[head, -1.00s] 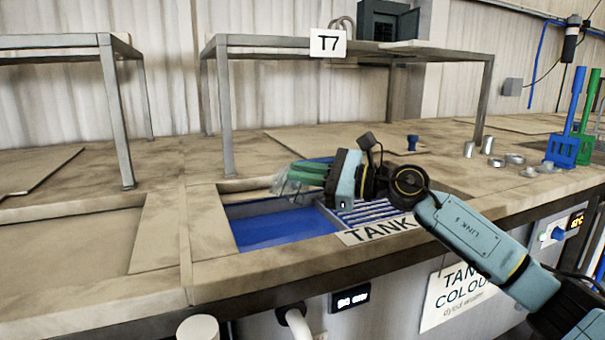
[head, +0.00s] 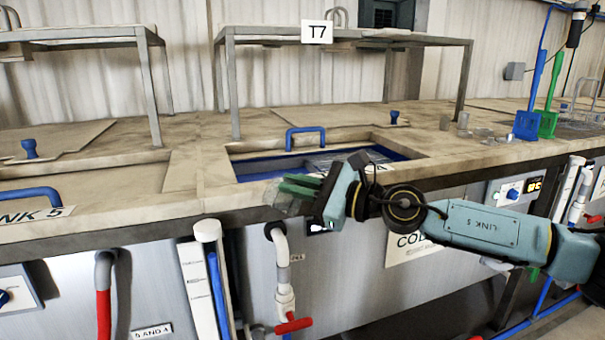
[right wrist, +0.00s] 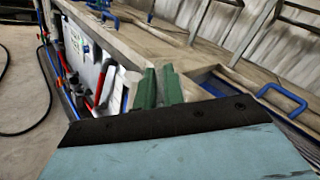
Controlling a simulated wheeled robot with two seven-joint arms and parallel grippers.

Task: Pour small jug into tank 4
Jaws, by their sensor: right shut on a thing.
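My right gripper (head: 301,188) is shut on a clear, see-through vessel, the small jug (head: 283,197). In the head view the jug hangs at the front edge of the bench, left of the gripper body. Its outline is faint, so I cannot tell its tilt or contents. In the right wrist view the green fingers (right wrist: 160,88) show, but I cannot make out the jug. Behind the gripper is an open tank (head: 262,168) with blue inside and a blue handle (head: 305,132). Its number label is hidden now. My left gripper is not in view.
The T7 sign (head: 316,30) hangs on a metal frame over the bench. Pipes with a red valve handle (head: 294,325) stick out below the bench. Small metal cups (head: 463,121) stand on the right.

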